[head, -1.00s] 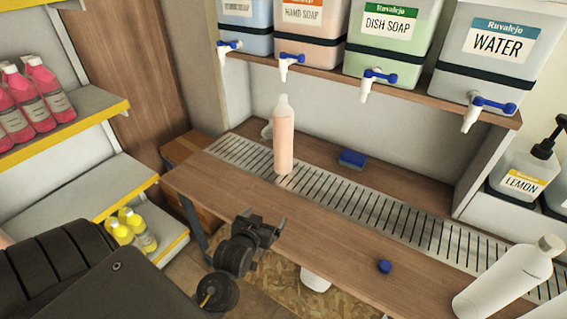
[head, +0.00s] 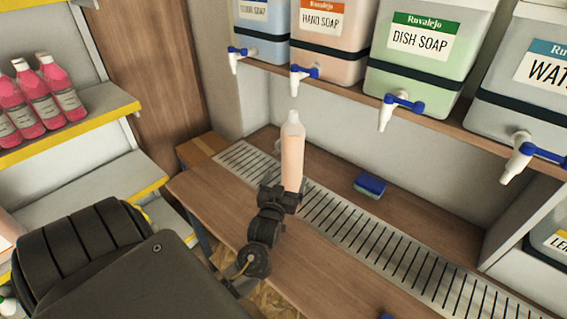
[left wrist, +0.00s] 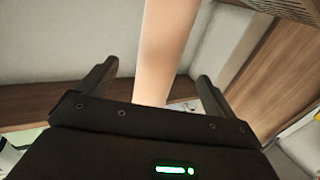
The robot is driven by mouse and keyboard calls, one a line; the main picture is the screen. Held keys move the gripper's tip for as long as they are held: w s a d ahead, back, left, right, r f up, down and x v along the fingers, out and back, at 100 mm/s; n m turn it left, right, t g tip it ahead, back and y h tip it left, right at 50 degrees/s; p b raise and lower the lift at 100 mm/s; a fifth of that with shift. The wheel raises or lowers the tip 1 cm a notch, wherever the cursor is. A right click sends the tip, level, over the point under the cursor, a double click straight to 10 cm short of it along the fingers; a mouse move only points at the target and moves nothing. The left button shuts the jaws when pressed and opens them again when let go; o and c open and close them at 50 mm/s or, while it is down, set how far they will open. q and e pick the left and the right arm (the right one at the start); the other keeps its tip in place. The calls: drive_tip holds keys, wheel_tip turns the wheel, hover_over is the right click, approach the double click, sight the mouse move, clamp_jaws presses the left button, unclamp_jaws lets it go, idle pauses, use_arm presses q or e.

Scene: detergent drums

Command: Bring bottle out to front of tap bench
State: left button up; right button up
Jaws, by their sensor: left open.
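The bottle (head: 292,155) is translucent with peach-pink liquid and stands upright on the slotted drain strip (head: 345,232) of the tap bench (head: 215,190), below the hand soap tap. My left gripper (head: 282,188) is at the bottle's lower part and hides its base in the head view. In the left wrist view the bottle (left wrist: 166,50) stands between the two open fingers (left wrist: 155,85), with a gap on each side. My right gripper is not in view.
A blue sponge (head: 369,185) lies behind the drain strip, right of the bottle. Pink bottles (head: 40,100) stand on the left shelf. The bench front near the left end is clear.

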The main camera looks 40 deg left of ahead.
sight(292, 163)
use_arm(q)
drive_tip(key=x, duration=0.8)
drive_tip(key=shift+w+p, duration=0.1)
drive_tip(key=shift+p, duration=0.2)
drive_tip(key=shift+w+a, duration=0.25)
drive_tip(key=shift+w, duration=0.05)
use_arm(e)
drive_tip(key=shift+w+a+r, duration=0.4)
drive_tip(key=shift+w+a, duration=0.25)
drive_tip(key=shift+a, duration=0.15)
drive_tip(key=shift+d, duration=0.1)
